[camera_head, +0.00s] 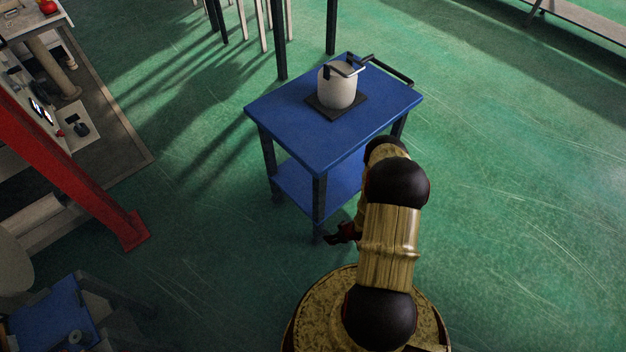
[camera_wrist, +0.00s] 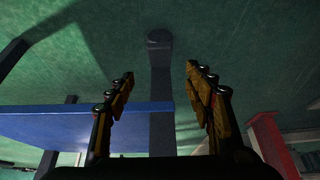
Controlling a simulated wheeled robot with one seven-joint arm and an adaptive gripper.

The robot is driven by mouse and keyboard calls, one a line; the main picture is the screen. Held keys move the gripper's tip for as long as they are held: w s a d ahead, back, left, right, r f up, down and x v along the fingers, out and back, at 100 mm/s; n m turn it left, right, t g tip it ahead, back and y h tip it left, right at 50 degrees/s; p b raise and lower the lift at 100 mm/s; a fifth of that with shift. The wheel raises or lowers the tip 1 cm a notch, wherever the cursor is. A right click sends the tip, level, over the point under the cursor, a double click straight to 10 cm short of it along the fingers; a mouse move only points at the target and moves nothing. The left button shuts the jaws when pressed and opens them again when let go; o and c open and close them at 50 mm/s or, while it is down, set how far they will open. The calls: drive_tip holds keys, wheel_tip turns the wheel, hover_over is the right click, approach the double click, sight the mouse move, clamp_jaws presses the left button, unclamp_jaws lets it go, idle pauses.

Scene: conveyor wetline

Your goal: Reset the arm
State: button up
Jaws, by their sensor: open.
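My gripper (camera_wrist: 160,92) shows in the wrist view with its two yellow and black fingers spread wide apart. Nothing is between the fingers; a dark cart leg (camera_wrist: 162,125) stands beyond the gap. In the head view my arm is folded in front of a blue two-shelf cart (camera_head: 290,130). A dark part of my gripper (camera_head: 342,233) shows low beside the cart's near leg, mostly hidden by my arm. I cannot tell whether it touches the leg.
A light pot (camera_head: 338,92) with dark handles stands on a dark square pad (camera_head: 318,109) on the cart's top. A red post (camera_head: 75,180) and a cluttered workbench are at the left. A blue-topped table (camera_head: 50,318) is at the lower left. The green floor at right is clear.

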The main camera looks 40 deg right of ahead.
drive_tip(key=s+a+f+m+g, duration=0.1)
drive_tip(key=s+a+f+g, duration=0.2)
drive_tip(key=s, duration=0.6)
drive_tip(key=s+d+r+m+g, duration=0.1)
drive_tip(key=s+r+m+g, duration=0.15)
drive_tip(key=s+r, duration=0.35)
drive_tip(key=w+a+r+g, duration=0.1)
drive_tip(key=w+r, duration=0.2)
drive_tip(key=r, duration=1)
drive_tip(key=w+r+m+g, duration=0.1)
drive_tip(key=w+r, duration=0.1)
drive_tip(key=r, duration=1.1)
drive_tip(key=w+a+r+g, duration=0.1)
drive_tip(key=w+r, duration=0.2)
drive_tip(key=r, duration=1)
drive_tip(key=s+a+r+n+t, duration=0.1)
drive_tip(key=a+r+t, duration=0.2)
drive_tip(key=a+r, duration=0.4)
drive_tip(key=s+a+r+n+t+p, duration=0.1)
drive_tip(key=a+r, duration=0.7)
drive_tip(key=r, duration=1)
drive_tip(key=s+a+r+n+t+p, duration=0.1)
drive_tip(key=a+r+t, duration=0.3)
drive_tip(key=a+r, duration=0.3)
wheel_tip(320, 180, up, 6)
drive_tip(key=shift+s+a+f+n+t, duration=0.1)
drive_tip(key=shift+s+a+n+t, duration=0.05)
drive_tip(key=shift+a+n+t, duration=0.2)
